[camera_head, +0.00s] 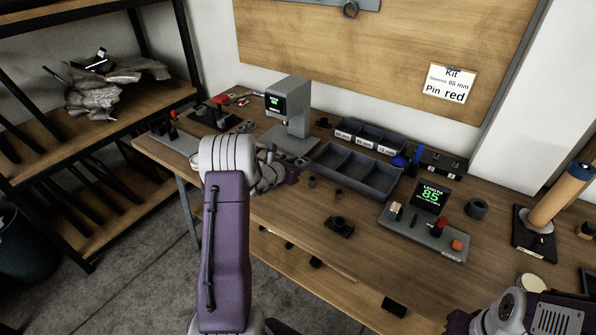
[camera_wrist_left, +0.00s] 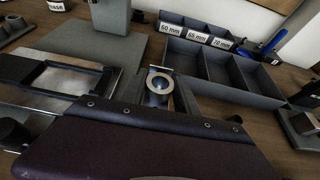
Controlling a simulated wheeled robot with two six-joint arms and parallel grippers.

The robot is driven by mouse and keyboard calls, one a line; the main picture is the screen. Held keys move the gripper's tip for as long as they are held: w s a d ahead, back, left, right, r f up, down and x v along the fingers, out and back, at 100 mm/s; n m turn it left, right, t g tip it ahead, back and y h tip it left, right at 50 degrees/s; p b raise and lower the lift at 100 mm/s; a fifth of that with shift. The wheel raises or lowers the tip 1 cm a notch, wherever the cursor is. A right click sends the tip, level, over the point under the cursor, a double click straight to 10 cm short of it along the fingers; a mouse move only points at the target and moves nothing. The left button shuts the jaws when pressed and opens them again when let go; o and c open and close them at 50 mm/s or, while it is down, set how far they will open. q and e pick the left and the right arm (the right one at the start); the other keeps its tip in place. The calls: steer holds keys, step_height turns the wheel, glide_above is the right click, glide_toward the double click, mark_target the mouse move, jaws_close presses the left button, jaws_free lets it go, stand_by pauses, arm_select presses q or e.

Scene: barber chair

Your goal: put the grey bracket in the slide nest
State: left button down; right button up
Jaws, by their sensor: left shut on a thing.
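My left gripper (camera_head: 273,172) is over the bench in front of the grey press, partly hidden by its own purple arm. In the left wrist view my left gripper (camera_wrist_left: 160,94) is shut on a grey piece with a round metal ring, which looks like the grey bracket (camera_wrist_left: 158,84). The rest of the bracket is hidden by the purple wrist cover. A dark frame with a rectangular opening, apparently the slide nest (camera_wrist_left: 66,76), lies left of the held piece. The held piece is apart from that opening. My right gripper is out of view; only part of my right arm shows at lower right.
A grey press (camera_head: 291,110) stands behind the left gripper. A divided parts tray (camera_head: 352,172) is to its right, with labelled bins (camera_head: 370,136) behind. A length gauge (camera_head: 425,228) and small dark parts (camera_head: 340,226) lie further right. The front middle of the bench has bare wood.

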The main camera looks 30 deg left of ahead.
arm_select(q)
steer(key=shift+w+a+f, duration=0.1)
steer(key=shift+a+f, duration=0.05)
steer(key=shift+f, duration=2)
steer(key=shift+r, duration=0.1)
steer(key=shift+b, duration=0.45)
steer(key=c, duration=1.2)
jaws_free()
